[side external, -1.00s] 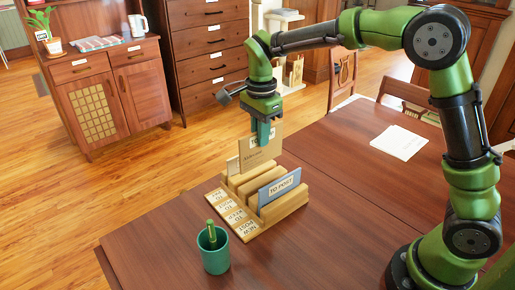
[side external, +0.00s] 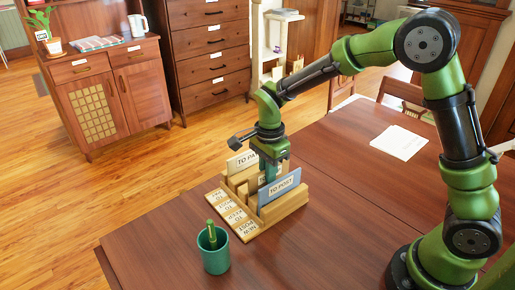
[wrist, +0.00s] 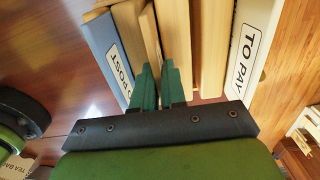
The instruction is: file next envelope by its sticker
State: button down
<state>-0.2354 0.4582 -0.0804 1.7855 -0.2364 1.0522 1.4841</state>
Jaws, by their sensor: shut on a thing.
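My gripper (side external: 272,172) is low over the wooden letter rack (side external: 288,206), shut on a tan envelope. The envelope is upright and down among the rack's dividers. Its sticker is mostly hidden by my fingers and the blue envelope. A blue envelope (side external: 279,187) marked TO POST stands in a slot nearer the camera. A pale envelope (side external: 241,161) marked TO PAY stands in the far slot. In the wrist view, my gripper (wrist: 160,78) is between the blue envelope (wrist: 108,55) and the TO PAY envelope (wrist: 248,50).
A green cup (side external: 215,258) with a green pen stands on the table near the rack. White papers (side external: 399,142) lie at the back right. The table right of the rack is clear.

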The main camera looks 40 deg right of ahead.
jog(key=shift+f, duration=0.1)
jog(key=c, duration=1.2)
grip_release()
notch_tip(320, 180, up, 11)
jog(key=s+d+r+n+t, duration=0.1)
jog(key=s+n+t, duration=0.1)
jog(key=s+n, duration=0.3)
jog(key=s+d+r+n+t+y, duration=0.1)
jog(key=s+r+n+t, duration=0.1)
jog(key=s+n, duration=0.2)
jog(key=s+d+r+n+t+y, duration=0.1)
jog(key=s+d+r+n+t, duration=0.1)
jog(key=s+n, duration=0.3)
jog(key=shift+s+r+n+t, duration=0.15)
jog(key=shift+s+t, duration=0.15)
jog(key=shift+s, duration=0.7)
jog(key=shift+s+r+n+t, duration=0.15)
jog(key=shift+s+t, duration=0.15)
jog(key=shift+s, duration=0.7)
